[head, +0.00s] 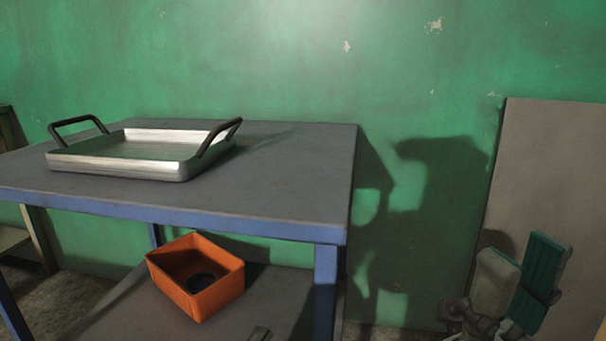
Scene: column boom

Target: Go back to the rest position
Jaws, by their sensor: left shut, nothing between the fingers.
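My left gripper (260,333) shows only as a small dark tip at the bottom edge, in front of the table's lower shelf. It is shut and empty; the rest of it is cut off by the frame. What looks like my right gripper (512,290) is at the lower right, in front of a grey-brown panel. It shows a pale pad and a ridged teal piece side by side, with metal joints below. How far its fingers are apart is unclear. Neither gripper is seen touching the table or anything on it.
A grey table with a blue edge (205,212) stands at the left. On it is a metal tray (115,164) with two dark handles. An orange bin (207,294) with something dark inside sits on the lower shelf. A grey-brown panel (552,180) stands against the green wall.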

